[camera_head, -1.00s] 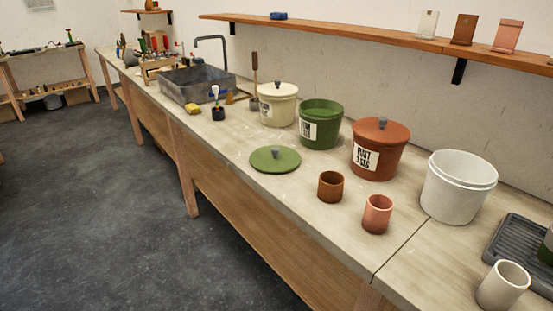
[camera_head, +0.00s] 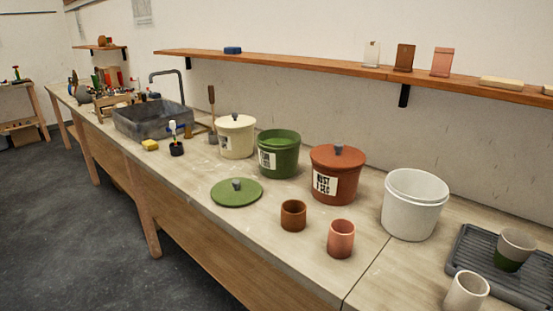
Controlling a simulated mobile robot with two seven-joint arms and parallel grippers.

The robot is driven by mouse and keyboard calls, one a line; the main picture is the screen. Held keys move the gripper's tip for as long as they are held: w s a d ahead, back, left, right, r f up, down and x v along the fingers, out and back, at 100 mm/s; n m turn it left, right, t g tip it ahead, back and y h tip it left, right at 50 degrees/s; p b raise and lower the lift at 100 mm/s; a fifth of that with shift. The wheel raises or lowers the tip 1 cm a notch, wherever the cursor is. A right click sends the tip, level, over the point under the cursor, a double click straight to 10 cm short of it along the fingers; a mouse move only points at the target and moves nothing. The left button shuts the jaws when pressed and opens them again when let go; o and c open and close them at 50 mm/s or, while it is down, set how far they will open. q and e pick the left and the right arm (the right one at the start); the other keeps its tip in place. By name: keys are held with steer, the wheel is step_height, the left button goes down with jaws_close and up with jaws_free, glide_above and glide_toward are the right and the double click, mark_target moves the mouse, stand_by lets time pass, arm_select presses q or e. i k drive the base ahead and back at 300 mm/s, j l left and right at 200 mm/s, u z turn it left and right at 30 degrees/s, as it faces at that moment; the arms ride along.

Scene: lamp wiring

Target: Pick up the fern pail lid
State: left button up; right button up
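The fern pail lid (camera_head: 225,195) is a flat green disc with a small grey knob. It lies on the bench top near the front edge, knob up. The green fern pail (camera_head: 278,158) stands just behind and to the right of it, with a pale label on its front; its top looks uncovered. Neither of my grippers shows in the head view, so I cannot see whether they are open or shut.
A cream lidded pail (camera_head: 236,138) and a rust lidded pail (camera_head: 336,175) flank the green one. A brown cup (camera_head: 293,214) and a pink cup (camera_head: 341,238) stand right of the lid. A white bucket (camera_head: 413,205) and grey tray (camera_head: 470,262) are farther right.

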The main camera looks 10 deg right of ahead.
mark_target(233, 191)
steer(key=z, duration=1)
steer(key=j+z, duration=1.25)
steer(key=j, duration=0.15)
steer(key=k+j+z, duration=0.2)
steer(key=j+z, duration=0.15)
steer(key=j, duration=0.25)
steer(key=k+j, duration=0.15)
steer(key=j, duration=0.2)
steer(key=k+j+z, duration=0.1)
steer(key=j, duration=0.25)
steer(key=k+j, duration=0.2)
steer(key=j, duration=0.15)
